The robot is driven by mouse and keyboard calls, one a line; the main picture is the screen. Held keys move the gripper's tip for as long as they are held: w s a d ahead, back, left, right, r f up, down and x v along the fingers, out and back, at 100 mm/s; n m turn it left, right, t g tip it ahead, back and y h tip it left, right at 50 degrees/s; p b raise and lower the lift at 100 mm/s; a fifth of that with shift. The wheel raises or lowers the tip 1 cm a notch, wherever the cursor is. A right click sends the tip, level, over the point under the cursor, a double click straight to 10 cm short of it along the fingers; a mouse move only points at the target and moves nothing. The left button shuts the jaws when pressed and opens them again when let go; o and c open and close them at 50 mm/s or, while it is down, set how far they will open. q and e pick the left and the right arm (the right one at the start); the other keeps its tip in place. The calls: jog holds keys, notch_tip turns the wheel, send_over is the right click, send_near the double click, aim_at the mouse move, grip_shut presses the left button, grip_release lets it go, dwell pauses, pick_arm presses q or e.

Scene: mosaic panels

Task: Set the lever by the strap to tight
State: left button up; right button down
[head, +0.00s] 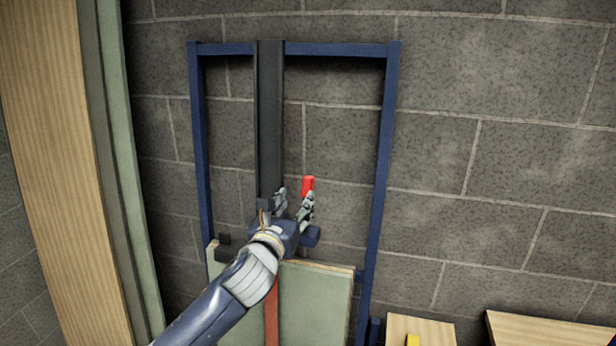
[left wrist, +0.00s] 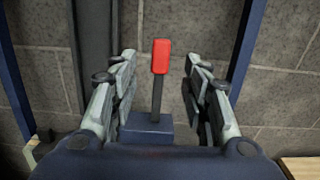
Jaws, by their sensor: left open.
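The lever has a red handle (head: 308,186) and stands upright in front of the wall. In the left wrist view the red handle (left wrist: 162,57) tops a dark shaft on a blue block (left wrist: 146,129). My left gripper (head: 293,203) is open at the lever. In the left wrist view its fingers stand on either side of the lever, with gaps showing between them and the handle. A red strap (head: 271,315) hangs below the gripper, over a pale green panel (head: 318,300); its upper end is hidden by my arm. My right gripper is not in view.
A blue frame (head: 383,150) stands against the grey block wall, with a dark vertical post (head: 269,120) inside it. A wooden board (head: 50,150) with a green edge stands at left. Wooden tops (head: 550,328) and a yellow item (head: 412,340) are low at right.

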aim_at(306, 184)
pick_arm(q)
jog(key=shift+r+p+x, duration=0.15)
jog(key=shift+p+x, duration=0.25)
jog(key=shift+x, duration=2.3)
jog(key=shift+r+p+x, duration=0.1)
jog(key=shift+p+x, duration=0.3)
jog(key=shift+x, duration=2.3)
grip_shut()
